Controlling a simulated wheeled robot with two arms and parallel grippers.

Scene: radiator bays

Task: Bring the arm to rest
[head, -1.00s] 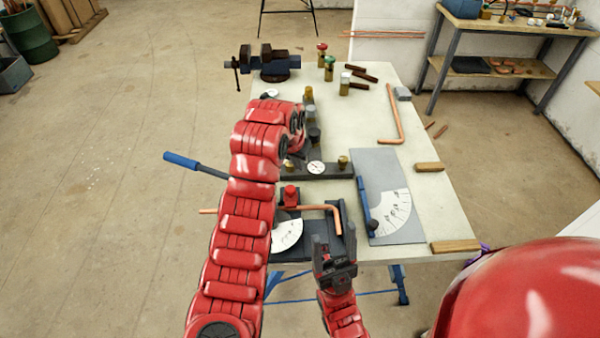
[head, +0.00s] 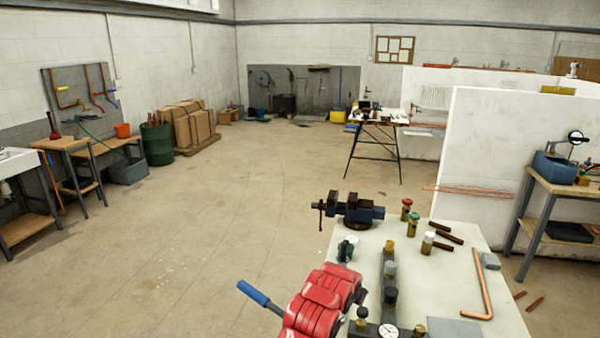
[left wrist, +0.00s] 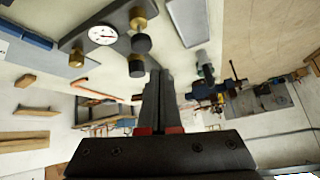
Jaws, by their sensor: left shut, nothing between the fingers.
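My left arm (head: 325,300) comes in at the bottom of the head view, bent over the near left side of the bench. A dark fitting block with a round white gauge (left wrist: 102,35) lies beyond the fingers at the upper left. The gauge also shows at the bottom edge of the head view (head: 388,331). My right gripper is in neither view.
The pale workbench (head: 455,290) carries a vise (head: 350,210), several valves and a bent copper pipe (head: 483,285). A blue-handled lever (head: 253,293) juts past its left edge. A white partition (head: 490,170) stands behind right.

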